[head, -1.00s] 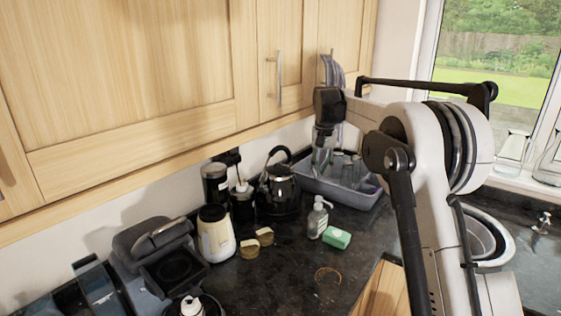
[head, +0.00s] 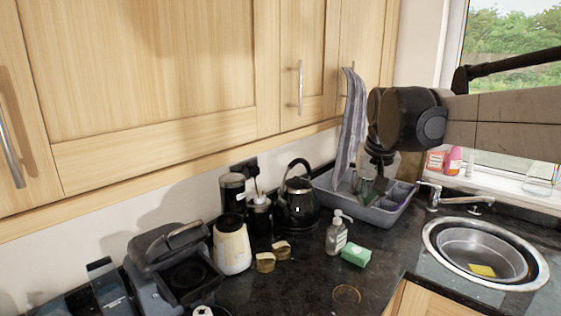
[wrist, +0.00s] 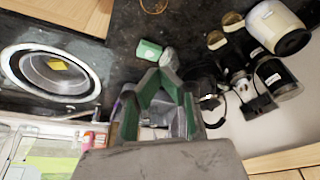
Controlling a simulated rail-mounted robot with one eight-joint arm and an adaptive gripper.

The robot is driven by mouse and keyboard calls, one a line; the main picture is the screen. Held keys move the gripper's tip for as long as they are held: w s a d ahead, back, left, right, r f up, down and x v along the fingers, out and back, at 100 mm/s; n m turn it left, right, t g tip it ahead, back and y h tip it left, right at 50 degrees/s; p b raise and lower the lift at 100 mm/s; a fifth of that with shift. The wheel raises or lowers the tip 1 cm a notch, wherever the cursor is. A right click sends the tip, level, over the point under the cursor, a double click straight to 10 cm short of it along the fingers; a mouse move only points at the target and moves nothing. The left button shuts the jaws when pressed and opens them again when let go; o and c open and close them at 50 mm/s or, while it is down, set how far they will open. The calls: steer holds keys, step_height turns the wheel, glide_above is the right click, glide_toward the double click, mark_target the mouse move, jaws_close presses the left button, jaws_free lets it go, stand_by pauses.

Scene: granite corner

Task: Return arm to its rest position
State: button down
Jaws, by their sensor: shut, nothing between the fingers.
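My gripper (head: 377,187) points down at the end of my raised arm in the head view, in front of the grey dish rack. Its fingers are partly dark and small there. In the wrist view my gripper (wrist: 160,76) shows its green-lined fingers, shut with nothing held. It hangs in the air above the counter's back area, apart from the objects below.
A grey dish rack (head: 388,214) with a striped cloth (head: 349,135) stands behind my gripper. A black kettle (head: 297,206), soap bottle (head: 336,235) and green sponge box (head: 356,257) stand nearby. Wall cabinets (head: 160,80) overhang the left; a sink (head: 487,252) is at right.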

steer(key=s+f+t+b, duration=0.1)
steer(key=s+f, duration=0.4)
steer(key=s, duration=0.3)
steer(key=s+f+t+b, duration=0.1)
steer(key=s+f, duration=0.4)
steer(key=s, duration=0.3)
steer(key=s+f+n+t+b, duration=0.1)
steer(key=s+f, duration=0.4)
steer(key=s, duration=0.4)
steer(key=shift+t, duration=0.3)
